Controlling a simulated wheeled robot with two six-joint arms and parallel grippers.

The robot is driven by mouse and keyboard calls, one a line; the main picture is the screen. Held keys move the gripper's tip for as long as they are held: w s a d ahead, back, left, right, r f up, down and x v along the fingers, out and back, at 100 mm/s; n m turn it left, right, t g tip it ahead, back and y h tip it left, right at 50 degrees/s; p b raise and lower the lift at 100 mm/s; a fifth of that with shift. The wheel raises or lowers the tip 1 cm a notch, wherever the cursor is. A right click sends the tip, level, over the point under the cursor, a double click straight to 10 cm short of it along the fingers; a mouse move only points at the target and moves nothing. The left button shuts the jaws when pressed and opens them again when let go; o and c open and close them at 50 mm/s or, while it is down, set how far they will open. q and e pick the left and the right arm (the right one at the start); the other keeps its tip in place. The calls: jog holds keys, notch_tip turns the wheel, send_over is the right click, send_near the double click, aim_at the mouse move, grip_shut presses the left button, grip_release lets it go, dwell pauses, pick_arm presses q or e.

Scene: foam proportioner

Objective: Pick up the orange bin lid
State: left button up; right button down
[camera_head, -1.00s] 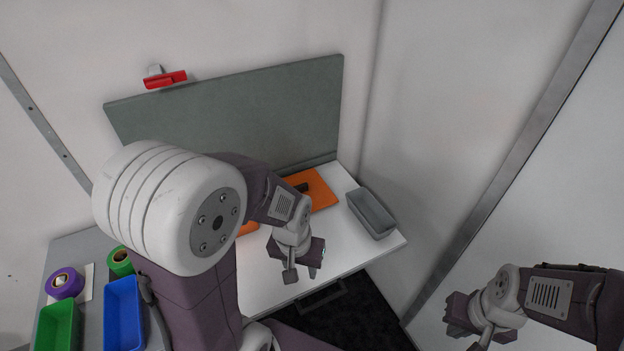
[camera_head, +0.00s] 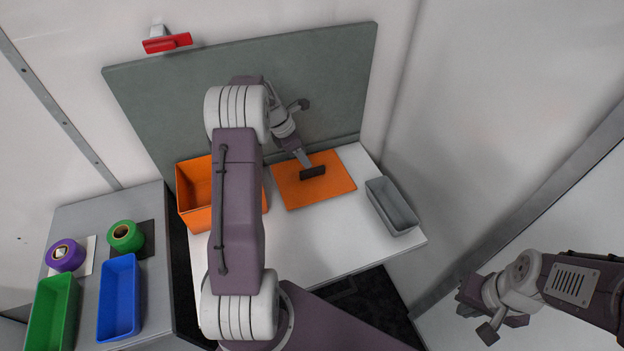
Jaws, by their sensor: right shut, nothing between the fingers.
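The orange bin lid (camera_head: 335,187) lies flat on the white table, with a dark bar-shaped handle (camera_head: 313,173) on top. My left gripper (camera_head: 304,160) reaches down from behind the lid, its tip right at the handle. I cannot tell whether it touches the handle or how far its jaws are apart. An orange bin (camera_head: 193,190) stands to the left on the same table, partly hidden by my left arm. My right gripper (camera_head: 470,308) is at the lower right, shut and empty, away from the table.
A grey bin (camera_head: 391,206) stands at the white table's (camera_head: 315,245) right edge. A grey panel (camera_head: 335,85) rises behind it. The left grey table holds a blue bin (camera_head: 119,298), green bin (camera_head: 53,315), purple roll (camera_head: 66,255) and green roll (camera_head: 125,236). The white table's front is clear.

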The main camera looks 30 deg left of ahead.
aim_at(314, 169)
pick_arm(q)
jog(key=shift+a+f+n, duration=0.25)
jog(key=shift+a+n, duration=0.05)
jog(key=shift+a, duration=0.25)
jog(key=shift+w+d+f, duration=0.2)
jog(key=shift+d+f, duration=0.1)
jog(key=x, duration=0.2)
jog(key=shift+d+f, duration=0.2)
jog(key=shift+w+f, duration=0.3)
jog(key=shift+f, duration=0.2)
jog(key=f, duration=0.1)
jog(key=w+d+f, duration=0.1)
jog(key=d+f, duration=0.1)
jog(key=shift+w+f+p, duration=0.2)
jog(key=shift+w+p, duration=0.05)
jog(key=shift+p, duration=0.05)
jog(key=shift+w+f, duration=0.15)
jog(key=shift+f, duration=0.15)
grip_shut()
